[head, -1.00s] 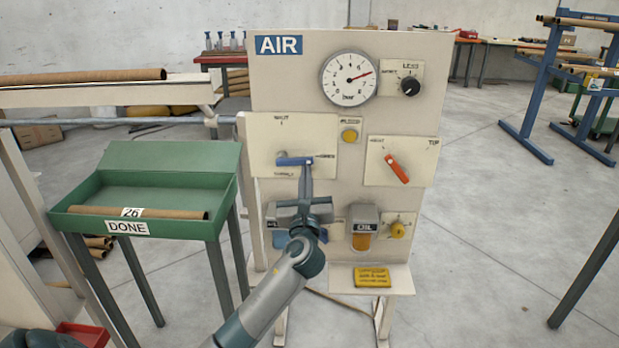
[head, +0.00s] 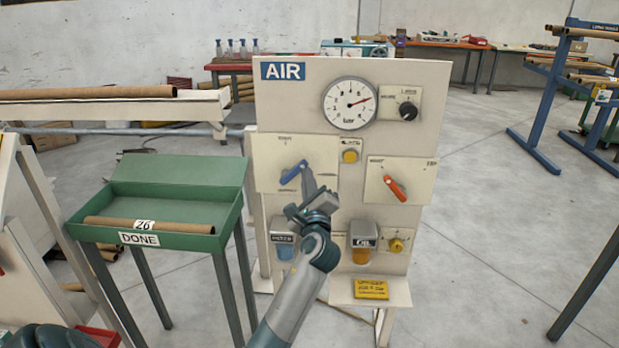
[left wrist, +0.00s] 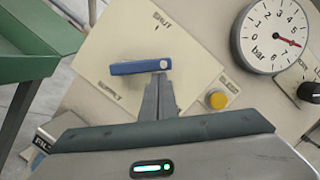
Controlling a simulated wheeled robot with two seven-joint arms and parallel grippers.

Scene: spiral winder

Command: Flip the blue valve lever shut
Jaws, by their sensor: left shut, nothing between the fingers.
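The blue valve lever (head: 293,173) is on the cream valve plate at the left of the AIR panel. It slants from lower left to upper right, between pointing sideways and pointing up at the SHUT mark. In the left wrist view the lever (left wrist: 138,68) lies across the picture, just beyond my fingertips. My left gripper (head: 307,172) is shut and empty, its tips at or very near the lever's free, right end; contact is hard to tell. The closed fingers also show in the left wrist view (left wrist: 160,80). My right gripper is not in view.
Right of the lever are a yellow button (head: 350,156), an orange-red lever (head: 395,188) and a pressure gauge (head: 349,103). Below are two filter bowls, one marked OIL (head: 362,241). A green DONE tray (head: 200,242) with a cardboard tube stands at left.

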